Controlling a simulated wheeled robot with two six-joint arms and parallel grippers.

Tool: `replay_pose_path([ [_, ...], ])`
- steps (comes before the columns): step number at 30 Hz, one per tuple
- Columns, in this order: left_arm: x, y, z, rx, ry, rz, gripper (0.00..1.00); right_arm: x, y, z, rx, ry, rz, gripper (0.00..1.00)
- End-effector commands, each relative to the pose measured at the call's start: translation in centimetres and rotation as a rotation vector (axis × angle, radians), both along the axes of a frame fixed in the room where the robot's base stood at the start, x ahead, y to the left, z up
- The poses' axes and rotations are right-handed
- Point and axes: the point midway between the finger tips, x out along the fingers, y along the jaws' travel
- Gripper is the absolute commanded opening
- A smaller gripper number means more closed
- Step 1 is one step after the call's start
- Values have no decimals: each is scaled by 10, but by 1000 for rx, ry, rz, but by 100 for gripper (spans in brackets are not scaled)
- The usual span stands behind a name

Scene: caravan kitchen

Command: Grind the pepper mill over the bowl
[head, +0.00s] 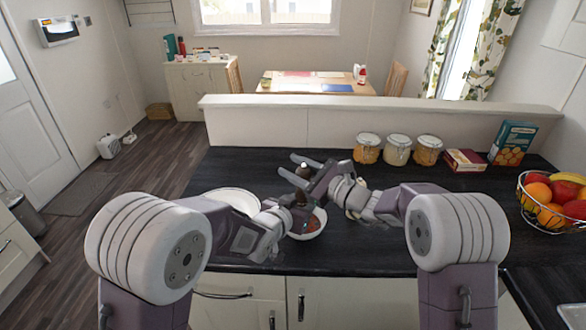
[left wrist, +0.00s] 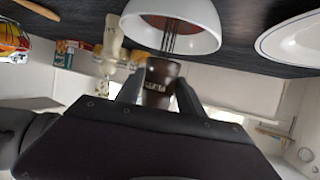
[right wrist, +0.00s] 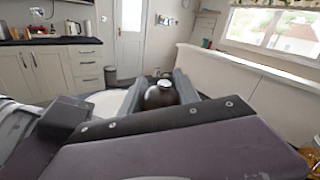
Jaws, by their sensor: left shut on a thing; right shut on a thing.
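The dark brown pepper mill (head: 301,197) stands roughly upright above the white bowl (head: 318,229), which holds something reddish-brown. My left gripper (head: 287,207) is shut on the mill's lower body; in the left wrist view the mill (left wrist: 158,80) sits between its fingers. My right gripper (head: 303,173) is shut on the mill's top; in the right wrist view the dark rounded top with a pale knob (right wrist: 163,95) is between its fingers. In the left wrist view thin dark streaks run between the mill and the bowl (left wrist: 200,38). My grippers partly hide the mill.
A white plate (head: 232,194) lies left of the bowl. Several jars (head: 397,150), boxes (head: 512,142) and a wire fruit basket (head: 548,217) stand along the back and right of the dark counter (head: 345,258). A low wall (head: 380,104) borders the counter's back.

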Motion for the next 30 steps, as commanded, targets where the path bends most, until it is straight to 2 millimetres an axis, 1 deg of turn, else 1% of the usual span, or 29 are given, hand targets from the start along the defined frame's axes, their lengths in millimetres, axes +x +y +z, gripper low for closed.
replay_pose_path([
  [17,0,0,-1,2,1,-2,6,0,0,1,1,-1,-28,0],
  [18,0,0,-1,2,1,-2,6,0,0,1,1,-1,-28,46],
  [19,0,0,-1,2,1,-2,6,0,0,1,1,-1,-28,54],
  [20,0,0,-1,2,1,-2,6,0,0,1,1,-1,-28,60],
  [28,0,0,0,0,0,-1,6,0,-1,0,-1,1,-30,60],
  [30,0,0,0,0,-1,-1,6,-2,-4,0,-1,0,-31,60],
])
